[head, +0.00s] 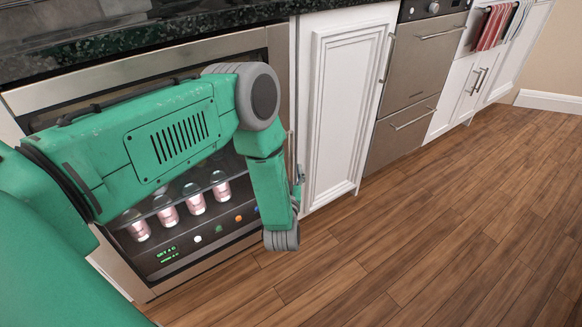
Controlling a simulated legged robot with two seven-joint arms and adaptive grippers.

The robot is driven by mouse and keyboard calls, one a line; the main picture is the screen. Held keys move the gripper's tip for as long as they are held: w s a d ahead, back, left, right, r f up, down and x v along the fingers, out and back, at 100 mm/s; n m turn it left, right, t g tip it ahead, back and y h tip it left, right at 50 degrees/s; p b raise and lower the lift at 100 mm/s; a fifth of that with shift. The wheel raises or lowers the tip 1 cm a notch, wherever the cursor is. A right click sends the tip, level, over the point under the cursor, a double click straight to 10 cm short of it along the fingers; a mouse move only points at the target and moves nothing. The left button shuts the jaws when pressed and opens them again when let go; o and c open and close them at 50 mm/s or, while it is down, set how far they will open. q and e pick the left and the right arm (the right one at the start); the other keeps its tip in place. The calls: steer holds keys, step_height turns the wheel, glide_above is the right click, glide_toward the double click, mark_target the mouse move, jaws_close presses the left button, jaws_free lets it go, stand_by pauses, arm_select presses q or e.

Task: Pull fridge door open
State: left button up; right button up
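The fridge (279,58) is a steel-framed, glass-fronted unit under the dark counter, at the left of the head view. Pink-labelled cups (195,203) stand lit on a shelf behind its glass, and its door looks shut. My green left arm crosses in front of it and hides much of the door. My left gripper (298,187) is at the door's right edge, mostly hidden behind my wrist. A thin strip of what may be the handle shows just above it. I cannot tell whether the fingers touch or hold it. My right gripper is out of view.
A white panelled cabinet (345,105) stands immediately right of the fridge. Beyond it are steel drawers (420,65) with bar handles, then more white cabinets (473,90) and hanging striped towels (493,27). The wooden floor (430,235) in front is clear.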

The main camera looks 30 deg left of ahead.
mark_target(291, 164)
arm_select(q)
steer(key=shift+b+x, duration=0.55)
steer(key=shift+x, duration=1.5)
jaws_close()
steer(key=shift+s+d, duration=0.1)
steer(key=shift+d, duration=0.05)
